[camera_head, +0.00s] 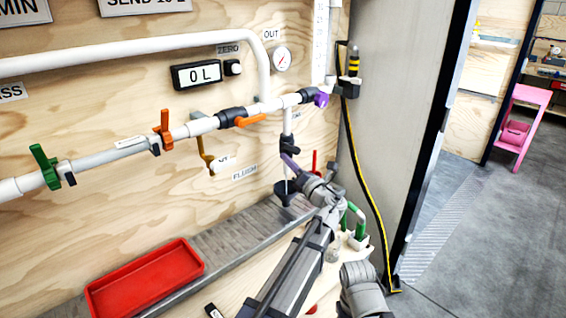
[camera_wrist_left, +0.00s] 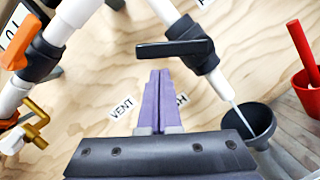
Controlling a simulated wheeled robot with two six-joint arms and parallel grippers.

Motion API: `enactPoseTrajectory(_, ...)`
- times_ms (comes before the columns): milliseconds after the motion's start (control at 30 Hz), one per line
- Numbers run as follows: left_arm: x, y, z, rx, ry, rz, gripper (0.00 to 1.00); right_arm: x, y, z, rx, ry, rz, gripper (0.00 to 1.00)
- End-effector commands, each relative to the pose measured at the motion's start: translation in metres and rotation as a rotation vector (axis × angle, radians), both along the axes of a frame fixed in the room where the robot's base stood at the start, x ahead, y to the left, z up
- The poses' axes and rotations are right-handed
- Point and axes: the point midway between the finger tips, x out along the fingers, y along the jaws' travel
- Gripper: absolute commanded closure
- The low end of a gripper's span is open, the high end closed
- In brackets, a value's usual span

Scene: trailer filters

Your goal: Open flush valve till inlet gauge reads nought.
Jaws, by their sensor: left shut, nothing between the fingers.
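The flush valve's black lever (camera_wrist_left: 175,48) lies across its dark body in the left wrist view; the valve hangs on a white down-pipe. A thin pale stream (camera_wrist_left: 242,118) runs from its spout into a black funnel (camera_wrist_left: 252,124). A gauge marked OUT (camera_head: 281,59) is visible; no inlet gauge is seen. My right gripper is not in view.
The white pipe carries a green handle (camera_head: 44,166), orange handles (camera_head: 165,130) and a purple fitting (camera_head: 322,99). A brass vent valve (camera_head: 206,159) is left of the flush valve. A red tray (camera_head: 146,281) stands below. A display (camera_head: 196,75) reads 0 L.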

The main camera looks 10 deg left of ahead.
Motion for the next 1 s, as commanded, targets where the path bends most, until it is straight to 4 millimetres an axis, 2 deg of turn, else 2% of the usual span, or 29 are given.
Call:
enactPoseTrajectory(67,0.0021,-0.0029,0.0054,0.000,0.001,-0.001,1.00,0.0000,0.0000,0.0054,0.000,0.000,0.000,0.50)
enactPoseTrajectory(433,0.0018,-0.0030,0.0047,0.001,0.001,0.000,1.00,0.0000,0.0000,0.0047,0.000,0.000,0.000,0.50)
enactPoseTrajectory(1000,0.0025,-0.0034,0.0110,0.059,0.086,0.000,1.00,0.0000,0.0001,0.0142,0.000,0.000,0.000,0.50)
